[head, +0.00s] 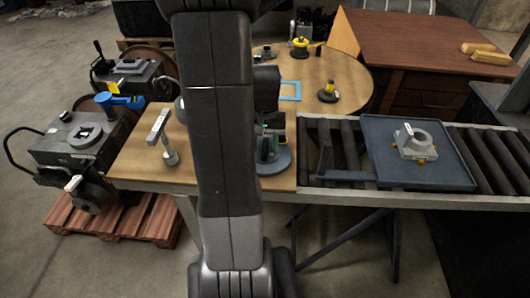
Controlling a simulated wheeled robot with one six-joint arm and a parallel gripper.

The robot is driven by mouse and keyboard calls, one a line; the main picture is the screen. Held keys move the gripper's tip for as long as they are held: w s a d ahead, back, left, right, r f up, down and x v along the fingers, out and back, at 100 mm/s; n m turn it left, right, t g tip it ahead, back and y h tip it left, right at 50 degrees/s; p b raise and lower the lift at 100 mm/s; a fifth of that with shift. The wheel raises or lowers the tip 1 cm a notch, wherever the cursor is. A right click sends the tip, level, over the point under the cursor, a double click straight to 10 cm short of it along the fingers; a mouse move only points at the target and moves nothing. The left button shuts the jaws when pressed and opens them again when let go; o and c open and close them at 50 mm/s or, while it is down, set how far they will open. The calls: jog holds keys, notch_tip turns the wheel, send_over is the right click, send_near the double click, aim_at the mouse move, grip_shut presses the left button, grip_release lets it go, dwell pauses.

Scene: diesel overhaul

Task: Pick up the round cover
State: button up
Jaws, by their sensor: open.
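A grey round cover (276,165) lies on the wooden bench (220,172), near its right end beside the roller conveyor. My arm hides part of its left side. My gripper (267,141) points down just over the cover, partly behind my arm. Its jaws are open. The picture is too small to tell whether the fingers touch the cover or stand apart from it.
A blue-grey tray (378,135) with a grey housing (415,143) sits on the rollers at right. Behind, a round table (352,72) bears yellow-and-black parts and a blue frame (290,92).

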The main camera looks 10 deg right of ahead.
jog(key=shift+f, duration=0.15)
grip_shut()
